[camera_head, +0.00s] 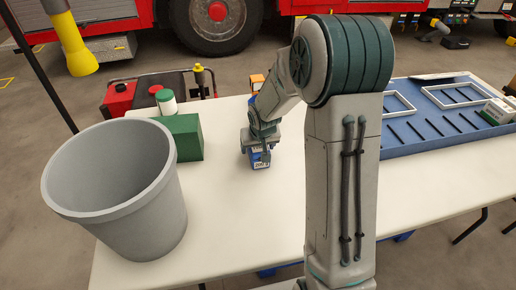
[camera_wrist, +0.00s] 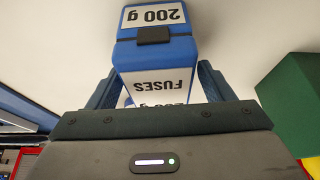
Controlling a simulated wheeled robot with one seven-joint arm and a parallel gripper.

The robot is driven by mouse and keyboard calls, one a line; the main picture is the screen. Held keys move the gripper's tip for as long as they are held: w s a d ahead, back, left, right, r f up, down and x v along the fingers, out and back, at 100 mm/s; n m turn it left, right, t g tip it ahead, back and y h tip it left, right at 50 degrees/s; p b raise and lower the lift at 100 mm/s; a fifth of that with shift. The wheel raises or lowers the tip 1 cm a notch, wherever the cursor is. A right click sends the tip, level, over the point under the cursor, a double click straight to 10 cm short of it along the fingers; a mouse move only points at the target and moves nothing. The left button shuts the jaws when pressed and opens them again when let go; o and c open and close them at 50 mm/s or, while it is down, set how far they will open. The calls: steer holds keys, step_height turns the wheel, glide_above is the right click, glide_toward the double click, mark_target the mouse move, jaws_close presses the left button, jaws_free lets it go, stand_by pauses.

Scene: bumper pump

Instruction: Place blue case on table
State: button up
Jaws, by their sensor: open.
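The blue case (camera_head: 260,160) is on the white table (camera_head: 225,225), under my gripper near the middle of the far half. In the wrist view the blue case (camera_wrist: 155,55) shows white labels reading "200 g" and "FUSES" and a dark latch. My gripper (camera_head: 258,148) points down at it. In the wrist view my gripper (camera_wrist: 160,88) has one finger on each side of the lower part of the case, open. Whether the fingers touch its sides I cannot tell.
A large grey bin (camera_head: 115,190) stands at the table's left. Beside it are a green box (camera_head: 183,137) and a white jar with a green lid (camera_head: 166,102). A blue tray (camera_head: 435,125) with white frames lies at the right. The table's front middle is clear.

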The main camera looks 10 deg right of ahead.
steer(key=p+v, duration=0.1)
steer(key=v, duration=0.8)
steer(key=shift+s+r, duration=0.25)
steer(key=shift+r, duration=0.15)
steer(key=s+r+g, duration=0.1)
steer(key=s+r, duration=0.2)
steer(key=s, duration=0.8)
steer(key=s+r+g, duration=0.1)
steer(key=s+r, duration=0.2)
steer(key=s, duration=0.9)
steer(key=shift+r, duration=0.3)
steer(key=shift+d, duration=0.1)
